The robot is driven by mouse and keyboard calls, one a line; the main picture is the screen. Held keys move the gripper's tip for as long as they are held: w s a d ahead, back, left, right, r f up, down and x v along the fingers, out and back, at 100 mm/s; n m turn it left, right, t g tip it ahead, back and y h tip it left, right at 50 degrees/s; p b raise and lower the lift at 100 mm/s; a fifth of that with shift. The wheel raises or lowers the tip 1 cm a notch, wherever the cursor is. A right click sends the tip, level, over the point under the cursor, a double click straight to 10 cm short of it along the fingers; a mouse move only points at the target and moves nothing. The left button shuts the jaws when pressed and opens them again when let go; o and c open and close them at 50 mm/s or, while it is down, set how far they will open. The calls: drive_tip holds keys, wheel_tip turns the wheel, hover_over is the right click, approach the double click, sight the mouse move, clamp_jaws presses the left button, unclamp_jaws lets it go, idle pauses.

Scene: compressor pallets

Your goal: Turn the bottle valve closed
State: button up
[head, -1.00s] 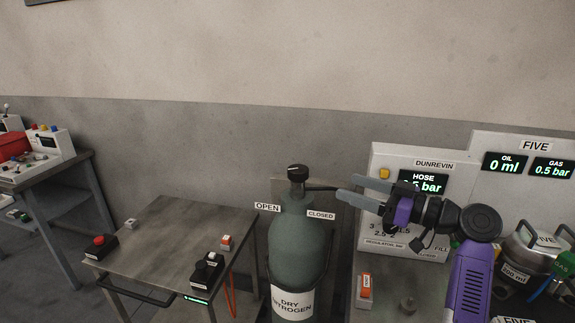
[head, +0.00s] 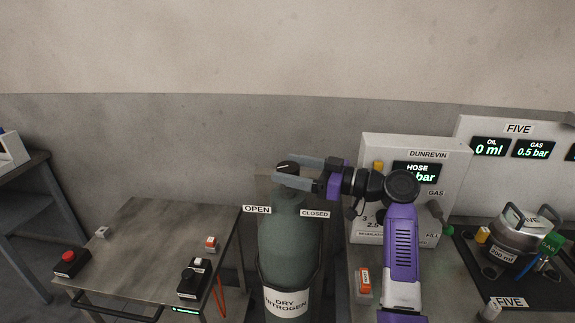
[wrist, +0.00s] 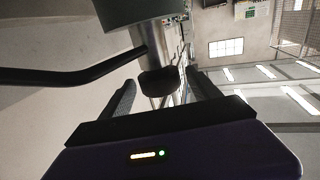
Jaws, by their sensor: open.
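The green-grey gas bottle (head: 287,245) labelled DRY NITROGEN stands upright between two benches. Its dark valve knob (head: 288,166), with a pale line on top, sits at the bottle's neck. An OPEN sign (head: 257,209) is left of the neck and a CLOSED sign (head: 314,214) right of it. My gripper (head: 284,168) is open, reaching in from the right, with one finger on each side of the knob. In the wrist view the knob (wrist: 158,80) lies between the separated fingers (wrist: 160,78). I cannot tell whether either finger touches it.
A metal bench (head: 150,240) with small button boxes stands left of the bottle. The regulator panel (head: 380,149) marked DUNREVIN is close behind my gripper. A dark hose (wrist: 80,76) runs from the neck in the wrist view. A silver pot (head: 522,228) stands far right.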

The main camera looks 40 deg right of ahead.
drive_tip(key=shift+w+a, duration=0.15)
drive_tip(key=shift+w, duration=0.25)
drive_tip(key=shift+c, duration=0.4)
drive_tip(key=c, duration=1.3)
